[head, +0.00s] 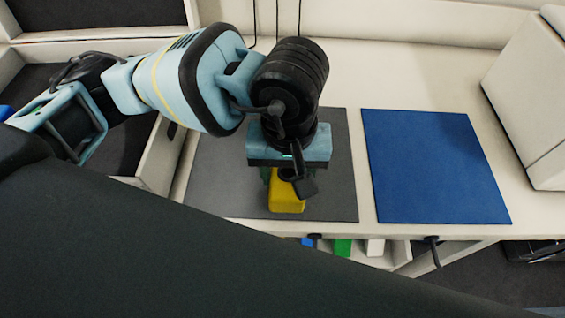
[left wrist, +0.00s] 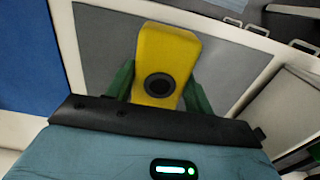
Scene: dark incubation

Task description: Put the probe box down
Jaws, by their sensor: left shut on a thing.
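The probe box (head: 286,194) is yellow, with a dark round spot on its face that shows in the left wrist view (left wrist: 180,55). My left gripper (head: 284,172) is shut on it, with a green finger on each side in the left wrist view (left wrist: 160,92). The box is over the grey mat (head: 225,190), near its front edge. I cannot tell whether it touches the mat. My left wrist hides the box's upper part in the head view. My right gripper is not in view.
A blue mat (head: 435,165) lies empty to the right of the grey mat on the pale worktop (head: 375,75). A large pale box-shaped unit (head: 530,100) stands at the right. Below the front edge is an open drawer with green (head: 342,247) and other coloured items.

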